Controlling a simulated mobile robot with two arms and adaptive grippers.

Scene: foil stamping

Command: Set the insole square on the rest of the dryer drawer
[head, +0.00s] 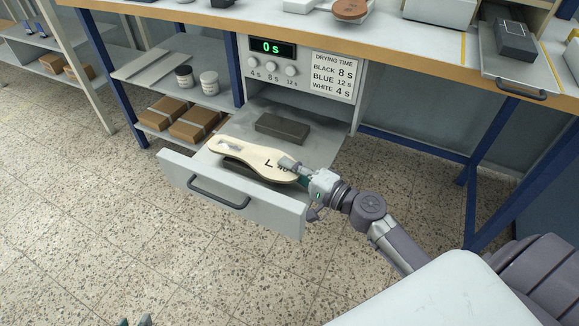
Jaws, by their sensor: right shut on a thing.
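The cream insole (245,154), marked "L 40", lies lengthwise over the open dryer drawer (235,192), near its front. A dark shape shows under the insole's near edge; I cannot tell whether it is the rest or shadow, or whether the insole touches it. My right gripper (291,167) is shut on the insole's right end, by the marking. A dark grey block (282,128) lies flat on the drawer floor behind the insole. My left gripper (134,321) shows only its fingertips at the bottom edge, apart and with nothing visible between them.
The dryer panel (272,48) above reads "0 s", beside a drying time card (333,77). The drawer's front wall with its handle (218,193) stands before the insole. Jars (208,82) and brown boxes (190,121) sit on shelves at left. The floor in front is clear.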

